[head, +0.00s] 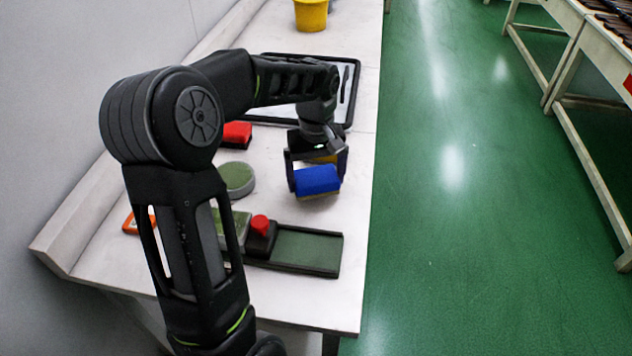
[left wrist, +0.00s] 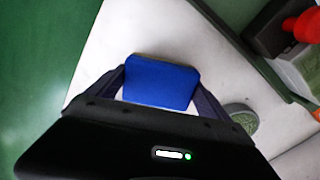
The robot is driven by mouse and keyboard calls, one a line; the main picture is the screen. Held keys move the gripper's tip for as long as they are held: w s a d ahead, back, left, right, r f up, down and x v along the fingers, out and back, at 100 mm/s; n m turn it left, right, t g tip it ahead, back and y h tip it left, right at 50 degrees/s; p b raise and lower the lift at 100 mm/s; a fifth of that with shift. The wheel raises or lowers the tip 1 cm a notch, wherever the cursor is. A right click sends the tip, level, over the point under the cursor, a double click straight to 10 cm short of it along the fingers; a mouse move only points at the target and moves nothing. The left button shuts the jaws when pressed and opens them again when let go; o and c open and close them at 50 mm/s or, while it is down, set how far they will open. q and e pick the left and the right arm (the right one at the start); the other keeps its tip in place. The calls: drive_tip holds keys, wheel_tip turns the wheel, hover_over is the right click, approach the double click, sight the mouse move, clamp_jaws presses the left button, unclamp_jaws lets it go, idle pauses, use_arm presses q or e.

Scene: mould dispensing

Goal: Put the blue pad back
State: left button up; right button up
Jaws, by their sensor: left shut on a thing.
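The blue pad (head: 317,180) is a blue block with a tan lower edge, seen in the head view near the right side of the white table. My left gripper (head: 316,172) is shut on it, with one finger on each side. In the left wrist view the blue pad (left wrist: 160,82) sits between the two fingers of my left gripper (left wrist: 160,88). I cannot tell whether the pad touches the table. My right gripper is not in view.
A dark tray (head: 308,251) with a red-knobbed block (head: 261,236) lies nearer. A round green dish (head: 237,178), a red block (head: 237,133) and an orange item (head: 130,224) are left. A black-framed board (head: 345,97) and yellow bucket (head: 311,14) are farther back.

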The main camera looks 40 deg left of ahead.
sight(316, 177)
use_arm(q)
drive_tip(key=shift+f, duration=1)
drive_tip(key=shift+f, duration=0.15)
drive_tip(key=o, duration=0.9)
wheel_tip(316, 177, up, 12)
drive_tip(key=shift+r, duration=0.2)
